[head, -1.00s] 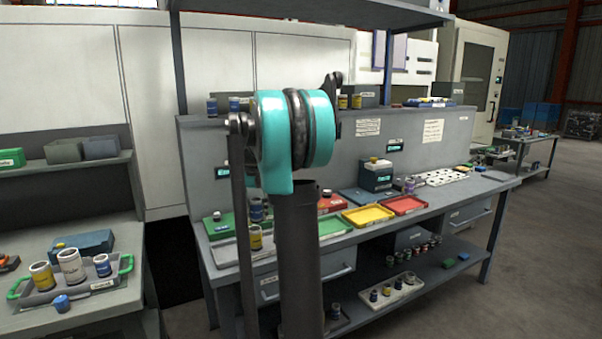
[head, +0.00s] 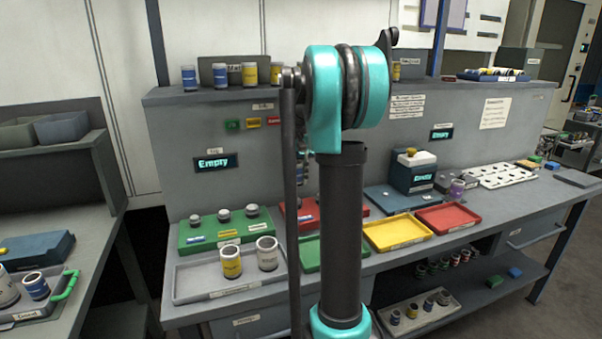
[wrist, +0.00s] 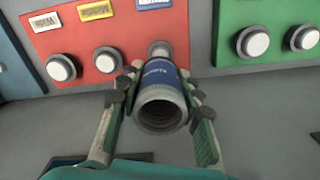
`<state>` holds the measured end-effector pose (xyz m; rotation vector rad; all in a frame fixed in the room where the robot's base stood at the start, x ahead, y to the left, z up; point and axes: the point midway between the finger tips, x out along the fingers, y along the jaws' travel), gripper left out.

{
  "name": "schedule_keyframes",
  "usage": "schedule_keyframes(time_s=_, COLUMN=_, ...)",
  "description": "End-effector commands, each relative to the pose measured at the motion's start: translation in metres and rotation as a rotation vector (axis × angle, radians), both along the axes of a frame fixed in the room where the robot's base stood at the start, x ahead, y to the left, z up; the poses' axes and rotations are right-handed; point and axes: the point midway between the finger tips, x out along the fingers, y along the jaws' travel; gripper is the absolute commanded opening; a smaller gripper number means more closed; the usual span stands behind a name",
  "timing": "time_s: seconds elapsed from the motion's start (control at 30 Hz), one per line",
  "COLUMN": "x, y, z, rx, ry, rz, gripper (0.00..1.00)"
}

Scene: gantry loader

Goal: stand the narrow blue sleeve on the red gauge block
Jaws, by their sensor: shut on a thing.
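The narrow blue sleeve (wrist: 160,92) is a pale tube with a blue band. In the wrist view my gripper (wrist: 156,92) is shut on it, one finger on each side, with its open end facing the camera. The red gauge block (wrist: 80,35) lies beyond, with white-topped pegs in a row and white, yellow and blue labels. The sleeve is in line with the peg (wrist: 159,47) by the blue label; whether they touch, I cannot tell.
A green block (head: 190,238) with three bare pegs stands left of the red one. A grey tray (head: 190,284) before it holds a yellow-banded and a pale sleeve. Yellow (head: 398,232) and red (head: 450,217) trays lie empty to the right. A shelf (head: 215,92) overhangs the back.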

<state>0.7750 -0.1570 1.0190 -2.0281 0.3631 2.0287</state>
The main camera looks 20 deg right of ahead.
Motion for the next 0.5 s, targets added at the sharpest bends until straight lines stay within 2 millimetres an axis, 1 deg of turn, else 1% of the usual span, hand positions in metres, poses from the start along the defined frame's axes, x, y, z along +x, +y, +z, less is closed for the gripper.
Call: schedule_keyframes(time_s=0.5, x=0.0, y=0.0, z=-0.026, rx=0.0, ry=0.0, rz=0.0, gripper=0.0)
